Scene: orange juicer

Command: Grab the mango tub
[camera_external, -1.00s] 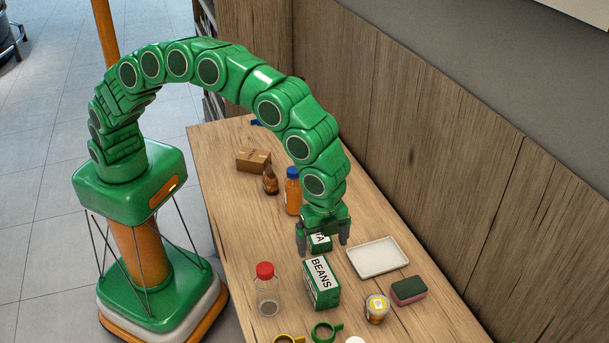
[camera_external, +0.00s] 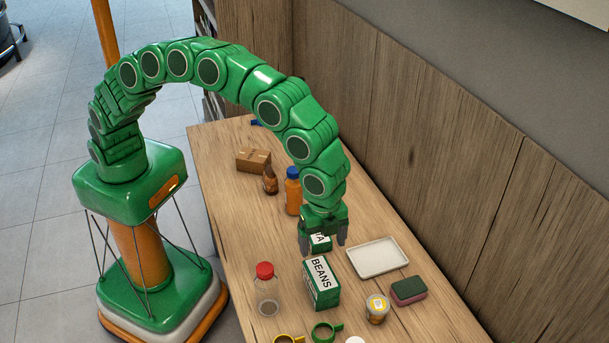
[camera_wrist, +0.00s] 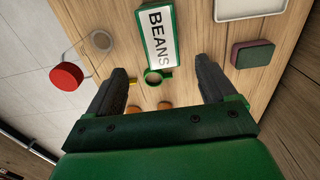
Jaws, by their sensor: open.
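A small tub with a yellow-and-white label (camera_external: 377,308), which looks like the mango tub, stands on the table at the lower right of the external view, beside the sponge. I cannot make it out clearly in the wrist view. My gripper (camera_external: 322,240) is open, its fingers pointing down, and is well behind and left of the tub. A green box with the letters "TA" (camera_external: 319,241) shows between the fingers in the external view; I cannot tell whether they touch it. The open fingers also show in the wrist view (camera_wrist: 160,90).
A green BEANS box (camera_external: 322,283) stands between my gripper and the front objects. A red-capped jar (camera_external: 267,290) is left of it. A white tray (camera_external: 378,270) and a green-and-pink sponge (camera_external: 409,291) are to the right. A green ring-shaped item (camera_external: 323,332) lies in front.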

